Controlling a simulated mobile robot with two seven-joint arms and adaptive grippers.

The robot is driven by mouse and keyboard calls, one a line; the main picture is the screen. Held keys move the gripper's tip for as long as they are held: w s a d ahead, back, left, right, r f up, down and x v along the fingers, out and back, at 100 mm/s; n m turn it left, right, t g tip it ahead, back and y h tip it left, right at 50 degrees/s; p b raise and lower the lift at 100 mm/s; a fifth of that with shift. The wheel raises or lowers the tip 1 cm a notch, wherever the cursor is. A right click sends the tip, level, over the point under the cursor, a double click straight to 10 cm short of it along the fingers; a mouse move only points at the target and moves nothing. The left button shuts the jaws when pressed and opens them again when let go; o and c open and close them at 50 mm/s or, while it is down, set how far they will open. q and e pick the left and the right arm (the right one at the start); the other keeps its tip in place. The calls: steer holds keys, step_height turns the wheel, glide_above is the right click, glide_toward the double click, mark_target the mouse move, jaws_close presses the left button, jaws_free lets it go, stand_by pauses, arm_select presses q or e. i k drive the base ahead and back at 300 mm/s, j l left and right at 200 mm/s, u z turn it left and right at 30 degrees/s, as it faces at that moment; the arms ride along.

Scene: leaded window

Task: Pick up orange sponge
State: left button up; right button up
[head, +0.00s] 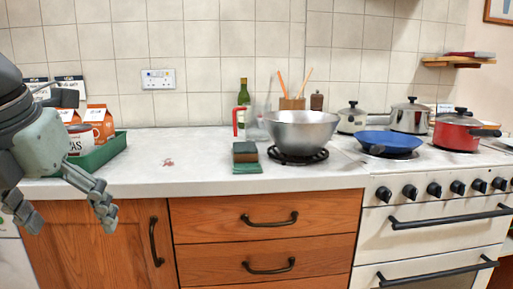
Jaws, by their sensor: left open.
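A sponge-like block (245,157) stands on the white counter (200,180), left of the steel bowl. It has a dark top and a brownish-orange front, and a flat green piece (247,169) lies at its front foot. Whether the green piece is part of it, I cannot tell. My left gripper (68,208) is at the left edge of the head view, in front of the counter's edge. Its fingers point down, spread apart and empty, well to the left of the block. My right gripper is not in view.
A green tray (100,157) with cartons stands at the left. A steel bowl (300,130) sits on a black ring, with a bottle (243,93) behind. A blue pan (388,140) and red pot (457,131) are on the stove. The counter between tray and block is mostly clear.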

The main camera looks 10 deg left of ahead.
mark_target(243, 152)
steer(key=i+l, duration=0.95)
